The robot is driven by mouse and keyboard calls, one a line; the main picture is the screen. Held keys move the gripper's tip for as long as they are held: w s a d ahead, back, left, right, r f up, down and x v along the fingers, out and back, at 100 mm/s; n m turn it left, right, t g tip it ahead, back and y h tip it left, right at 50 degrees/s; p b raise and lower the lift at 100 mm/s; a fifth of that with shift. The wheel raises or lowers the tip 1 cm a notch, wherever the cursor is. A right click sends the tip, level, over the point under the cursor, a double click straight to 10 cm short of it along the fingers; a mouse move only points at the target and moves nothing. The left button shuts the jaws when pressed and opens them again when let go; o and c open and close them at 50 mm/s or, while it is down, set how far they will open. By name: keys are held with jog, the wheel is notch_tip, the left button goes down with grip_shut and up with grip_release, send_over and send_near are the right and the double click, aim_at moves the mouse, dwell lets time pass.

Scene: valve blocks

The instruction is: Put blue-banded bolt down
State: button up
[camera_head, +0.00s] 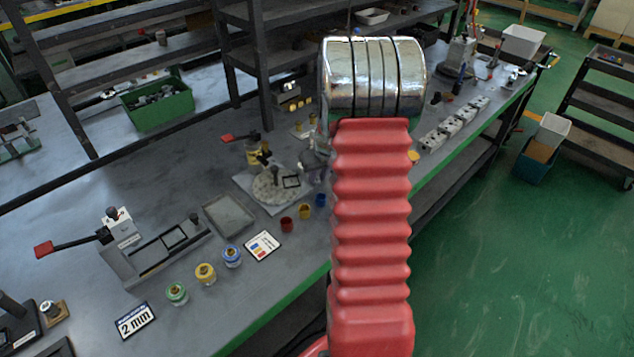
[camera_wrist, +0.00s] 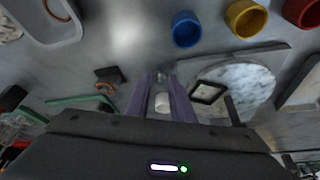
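My gripper (camera_wrist: 163,80) shows in the wrist view with two purple fingers close together. A pale, short cylinder (camera_wrist: 162,103) fills the gap between them and appears to touch both; it seems to be the bolt, but no blue band shows. A small dark metal piece shows near the fingertips. In the head view my red arm covers much of the bench, and the gripper (camera_head: 317,163) is small beside a round pale plate (camera_head: 268,192). A blue cup (camera_head: 321,200), a yellow cup (camera_head: 305,211) and a red cup (camera_head: 286,225) stand in a row near the front edge.
A grey tray (camera_head: 229,215) lies left of the plate. Jars with green, yellow and blue bands (camera_head: 232,257) and a colour card (camera_head: 262,246) stand near the edge. A red-handled fixture (camera_head: 155,245) is at the left. Dark shelving rises behind.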

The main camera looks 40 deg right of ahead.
aim_at(318, 182)
dwell(0.5)
grip_shut()
jog(key=shift+r, duration=0.15)
notch_tip(318, 182, up, 10)
dwell(0.6)
dwell(0.4)
